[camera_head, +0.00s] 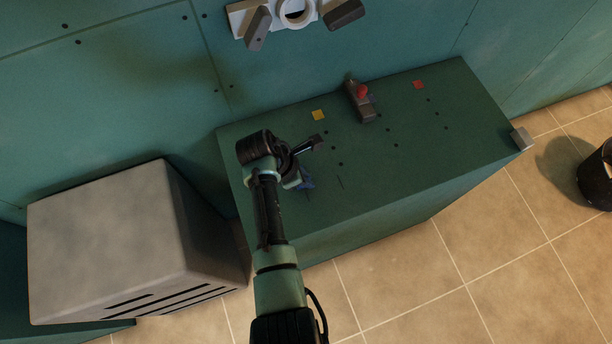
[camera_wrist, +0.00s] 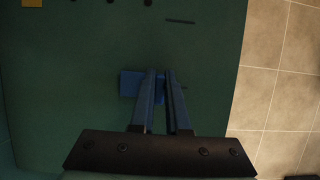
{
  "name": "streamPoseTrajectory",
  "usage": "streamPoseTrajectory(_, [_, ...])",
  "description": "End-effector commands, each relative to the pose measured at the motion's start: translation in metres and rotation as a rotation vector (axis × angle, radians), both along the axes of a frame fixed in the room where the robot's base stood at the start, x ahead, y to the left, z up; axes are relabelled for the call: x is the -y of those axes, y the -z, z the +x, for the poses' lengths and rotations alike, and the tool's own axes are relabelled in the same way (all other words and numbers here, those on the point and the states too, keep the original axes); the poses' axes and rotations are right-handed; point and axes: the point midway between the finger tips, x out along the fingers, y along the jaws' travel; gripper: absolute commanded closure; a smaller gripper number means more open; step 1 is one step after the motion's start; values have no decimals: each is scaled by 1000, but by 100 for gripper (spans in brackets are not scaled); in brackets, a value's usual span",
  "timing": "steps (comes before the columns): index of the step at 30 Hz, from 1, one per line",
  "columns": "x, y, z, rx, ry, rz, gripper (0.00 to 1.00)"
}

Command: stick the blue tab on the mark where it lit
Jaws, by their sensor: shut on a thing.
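The blue tab (camera_wrist: 130,85) is a flat blue piece at the fingertips of my gripper (camera_wrist: 160,73) in the wrist view. In the head view the blue tab (camera_head: 307,184) is a small blue patch by my gripper, near the box top's left end. A short dark line (camera_head: 341,182) lies on the top to its right, also in the wrist view (camera_wrist: 181,21). Several dark dots are scattered there. No mark shows lit.
The green box top (camera_head: 400,160) holds a yellow square (camera_head: 318,115), a red square (camera_head: 418,85) and a brown block with a red knob (camera_head: 361,91). A grey vented box (camera_head: 110,235) stands left. A white fixture (camera_head: 294,12) is on the green wall.

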Motion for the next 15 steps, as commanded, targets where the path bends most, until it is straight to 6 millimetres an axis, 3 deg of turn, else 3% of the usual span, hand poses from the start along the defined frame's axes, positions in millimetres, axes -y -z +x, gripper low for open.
streamPoseTrajectory(6, [0, -1, 1, 2, 1, -1, 100])
streamPoseTrajectory(7, [0, -1, 1, 2, 1, -1, 85])
streamPoseTrajectory(12, [0, -1, 0, 2, 1, -1, 54])
streamPoseTrajectory(15, [0, -1, 0, 2, 1, -1, 52])
